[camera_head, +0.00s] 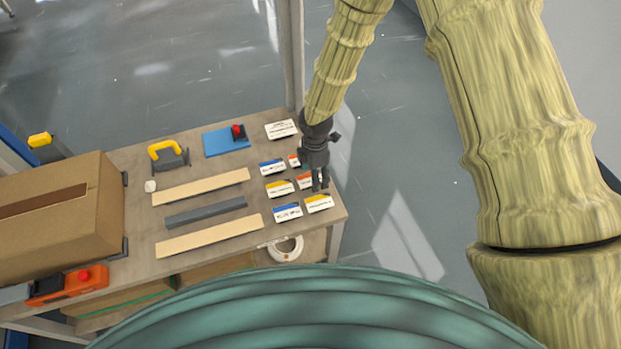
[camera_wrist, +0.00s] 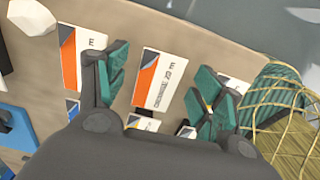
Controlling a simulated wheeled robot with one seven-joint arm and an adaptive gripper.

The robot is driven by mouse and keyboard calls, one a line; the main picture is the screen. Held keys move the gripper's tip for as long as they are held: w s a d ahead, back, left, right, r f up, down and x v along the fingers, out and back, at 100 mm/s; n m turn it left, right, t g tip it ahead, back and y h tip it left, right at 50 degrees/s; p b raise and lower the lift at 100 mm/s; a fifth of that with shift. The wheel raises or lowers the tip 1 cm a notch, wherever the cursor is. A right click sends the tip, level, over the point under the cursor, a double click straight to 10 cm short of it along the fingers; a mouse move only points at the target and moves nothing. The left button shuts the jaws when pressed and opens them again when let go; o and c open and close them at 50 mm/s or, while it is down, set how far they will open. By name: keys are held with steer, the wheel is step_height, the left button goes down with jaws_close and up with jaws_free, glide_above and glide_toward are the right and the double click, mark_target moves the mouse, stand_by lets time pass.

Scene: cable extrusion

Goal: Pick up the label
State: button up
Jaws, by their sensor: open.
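Several small labels lie on the right end of the table in the head view. They include an orange-banded label (camera_head: 305,181) beside my gripper, yellow-banded labels (camera_head: 318,203) and blue-banded labels (camera_head: 287,212). My gripper (camera_head: 320,186) points down over this group, partly covering the orange-banded one. In the wrist view my gripper (camera_wrist: 161,72) is open, with its green finger pads apart. A white label with an orange band (camera_wrist: 160,78) shows between the fingers, and nothing is held. Another orange-banded label (camera_wrist: 73,58) lies left of the left finger. Other labels are partly hidden by my gripper.
A cardboard box (camera_head: 58,220) stands at the table's left. Wooden strips (camera_head: 210,235), a grey bar (camera_head: 206,211), a yellow-handled tool (camera_head: 168,153) and a blue board (camera_head: 225,141) lie mid-table. A white-black label (camera_head: 281,129) lies near the back corner post.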

steer(key=c, duration=0.8)
steer(key=shift+o, duration=0.2)
steer(key=shift+r, duration=0.1)
